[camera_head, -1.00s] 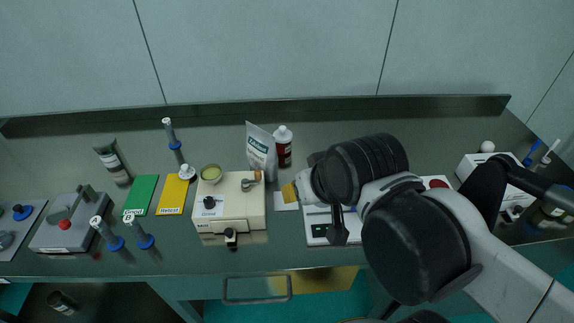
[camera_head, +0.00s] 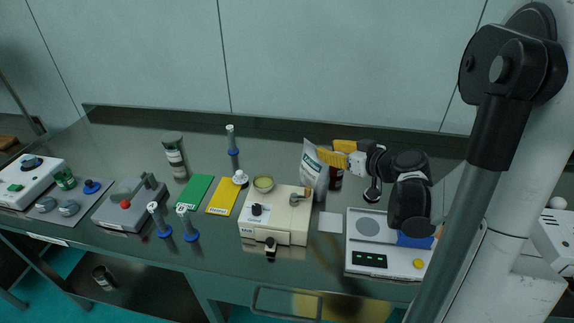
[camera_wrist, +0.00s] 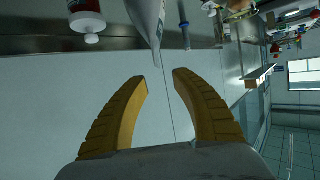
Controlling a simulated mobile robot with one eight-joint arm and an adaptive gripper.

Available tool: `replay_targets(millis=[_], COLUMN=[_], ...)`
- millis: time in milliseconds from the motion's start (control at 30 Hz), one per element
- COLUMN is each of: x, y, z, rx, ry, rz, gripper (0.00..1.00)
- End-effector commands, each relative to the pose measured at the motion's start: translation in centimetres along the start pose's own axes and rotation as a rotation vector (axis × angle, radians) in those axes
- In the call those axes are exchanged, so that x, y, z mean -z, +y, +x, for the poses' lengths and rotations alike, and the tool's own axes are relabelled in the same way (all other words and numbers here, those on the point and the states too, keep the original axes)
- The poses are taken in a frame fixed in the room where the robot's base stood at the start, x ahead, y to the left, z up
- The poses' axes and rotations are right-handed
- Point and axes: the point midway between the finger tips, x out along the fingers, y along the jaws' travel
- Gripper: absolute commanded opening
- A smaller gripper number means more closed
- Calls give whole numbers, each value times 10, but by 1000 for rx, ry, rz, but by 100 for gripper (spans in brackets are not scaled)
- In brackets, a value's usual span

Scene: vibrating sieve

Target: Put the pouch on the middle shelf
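The pouch (camera_head: 311,168) is white and grey and stands upright on the bench, behind the cream machine. Its lower part is partly hidden by that machine. My gripper (camera_head: 330,151) has yellow fingers and is at the pouch's right, near its upper part. In the wrist view the two fingers (camera_wrist: 160,78) are spread with nothing between them. The pouch (camera_wrist: 148,22) shows there past the fingertips, at the top and cut off by the edge. I cannot pick out the middle shelf for sure.
A red-brown bottle (camera_head: 336,178) stands close behind the pouch, under my gripper. The cream machine (camera_head: 276,222) is in front, with a balance (camera_head: 388,262) to its right. Green (camera_head: 194,190) and yellow (camera_head: 223,196) mats lie left. A low shelf (camera_head: 140,290) under the bench holds a dark bottle.

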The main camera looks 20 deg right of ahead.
Motion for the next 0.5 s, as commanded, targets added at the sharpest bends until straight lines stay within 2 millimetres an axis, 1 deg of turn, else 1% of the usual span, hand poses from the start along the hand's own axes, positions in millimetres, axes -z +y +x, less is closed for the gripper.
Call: replay_targets(millis=[33, 167, 333, 500], x=[-1, -2, -3, -4], y=[3, 3, 2, 2], z=[2, 17, 47, 61], rx=[-3, -1, 0, -2], ry=[5, 8, 7, 7], rz=[-4, -6, -6, -5], gripper=[32, 32, 32, 32])
